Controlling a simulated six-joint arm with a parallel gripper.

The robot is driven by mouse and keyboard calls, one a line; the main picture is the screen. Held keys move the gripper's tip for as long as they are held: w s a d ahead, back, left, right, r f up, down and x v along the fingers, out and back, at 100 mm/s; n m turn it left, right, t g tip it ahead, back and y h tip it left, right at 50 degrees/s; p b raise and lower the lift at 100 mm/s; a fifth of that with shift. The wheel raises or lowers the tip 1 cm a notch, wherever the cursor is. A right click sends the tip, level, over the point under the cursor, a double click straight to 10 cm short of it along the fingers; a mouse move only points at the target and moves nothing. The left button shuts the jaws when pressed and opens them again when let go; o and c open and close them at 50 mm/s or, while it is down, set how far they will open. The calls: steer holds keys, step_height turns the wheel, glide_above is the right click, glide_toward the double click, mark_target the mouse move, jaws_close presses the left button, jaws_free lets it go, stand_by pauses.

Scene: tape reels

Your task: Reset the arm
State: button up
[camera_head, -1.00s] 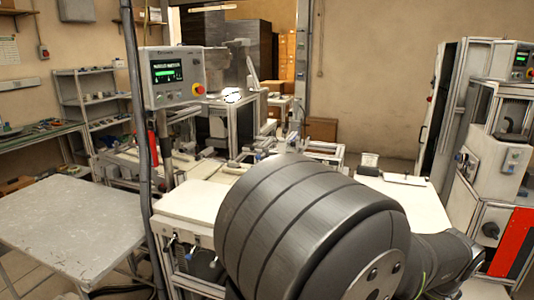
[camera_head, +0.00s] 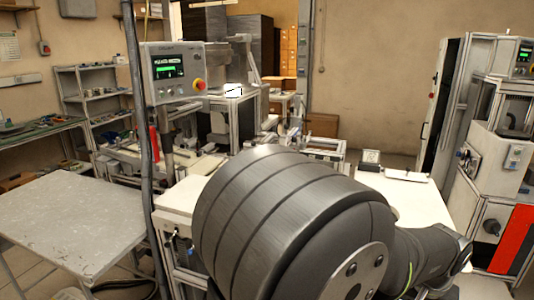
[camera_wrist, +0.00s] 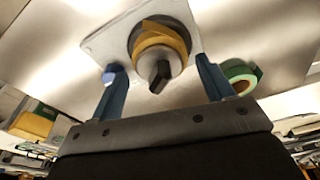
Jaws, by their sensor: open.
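In the wrist view my gripper (camera_wrist: 159,74) is open, its two blue fingers wide apart with nothing held between them. Beyond the fingers, a yellow-brown ring (camera_wrist: 158,37) sits around a round hub with a dark knob, on a pale square plate (camera_wrist: 100,43). A green tape reel (camera_wrist: 240,73) lies beside the right finger. A small pale blue thing shows at the left fingertip; I cannot tell whether it is a separate object. In the head view my own large grey arm link hides the gripper and part of the white worktop (camera_head: 412,200).
A control box (camera_head: 172,72) with a green screen stands on a post at the left. A pale table (camera_head: 75,220) is at the front left. A tall machine cabinet (camera_head: 490,150) stands at the right. Small pieces lie at the worktop's back edge.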

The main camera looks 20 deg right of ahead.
steer(key=m, duration=0.4)
steer(key=shift+m+g, duration=0.4)
step_height(320, 180, up, 12)
steer(key=a, duration=0.1)
steer(key=shift+s+a+r, duration=0.15)
steer(key=shift+a, duration=0.25)
step_height(320, 180, up, 5)
steer(key=d+m+y, duration=0.1)
steer(key=m+y, duration=0.1)
steer(key=m, duration=0.1)
steer(key=f, duration=1.7)
steer(key=shift+w+d+f, duration=0.15)
steer(key=shift+w+d, duration=0.05)
